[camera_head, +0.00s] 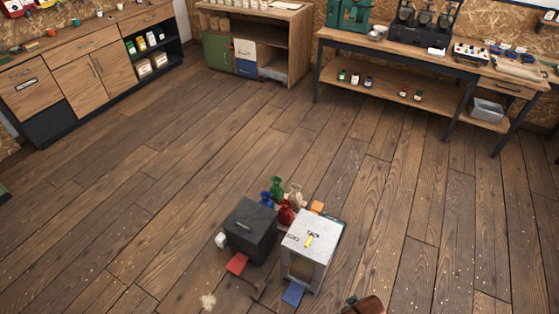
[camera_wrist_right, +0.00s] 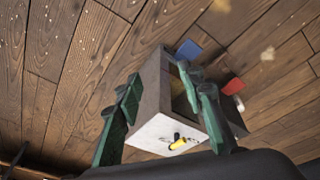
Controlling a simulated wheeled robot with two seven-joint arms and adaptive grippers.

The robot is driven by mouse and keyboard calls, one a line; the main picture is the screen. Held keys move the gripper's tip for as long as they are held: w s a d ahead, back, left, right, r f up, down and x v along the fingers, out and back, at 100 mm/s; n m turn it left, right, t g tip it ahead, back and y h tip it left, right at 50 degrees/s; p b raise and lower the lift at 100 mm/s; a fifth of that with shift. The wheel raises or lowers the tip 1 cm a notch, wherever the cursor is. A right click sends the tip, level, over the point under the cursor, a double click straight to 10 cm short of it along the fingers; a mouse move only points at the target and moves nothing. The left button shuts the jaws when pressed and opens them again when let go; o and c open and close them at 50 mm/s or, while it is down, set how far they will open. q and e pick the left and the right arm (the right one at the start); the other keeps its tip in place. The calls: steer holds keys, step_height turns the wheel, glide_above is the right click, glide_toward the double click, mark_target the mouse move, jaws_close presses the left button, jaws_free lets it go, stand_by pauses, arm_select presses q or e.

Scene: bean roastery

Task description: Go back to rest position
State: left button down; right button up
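A pale grey box (camera_head: 311,231) with a yellow piece (camera_head: 309,241) on its top stands on the floor at lower centre of the head view. It also shows in the right wrist view (camera_wrist_right: 150,80), with the yellow piece (camera_wrist_right: 178,144) on its top face. My right gripper (camera_wrist_right: 159,73) has its two green fingers spread apart. One finger overlaps the pale box in the picture; I see nothing gripped, and cannot tell the distance to the box. My right gripper is not recognisable in the head view. My left gripper is in neither view.
A dark box (camera_head: 250,232) stands left of the pale one. Small green (camera_head: 277,188), red (camera_head: 286,214), blue and beige bags stand behind them. Red (camera_head: 236,263) and blue (camera_head: 293,294) flat pieces lie in front. Cabinets (camera_head: 85,85) and a workbench (camera_head: 400,72) line the walls; wide floor is clear.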

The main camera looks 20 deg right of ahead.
steer(key=s+a+f+g, duration=0.1)
steer(key=s+f, duration=0.2)
steer(key=f, duration=1)
steer(key=s+f, duration=0.4)
steer(key=f, duration=0.9)
steer(key=s+f+n+g, duration=0.1)
steer(key=s+f, duration=1.2)
steer(key=s, duration=0.4)
steer(key=shift+s+y, duration=0.25)
steer(key=shift+y, duration=0.05)
steer(key=shift+a, duration=0.1)
steer(key=shift+c, duration=1)
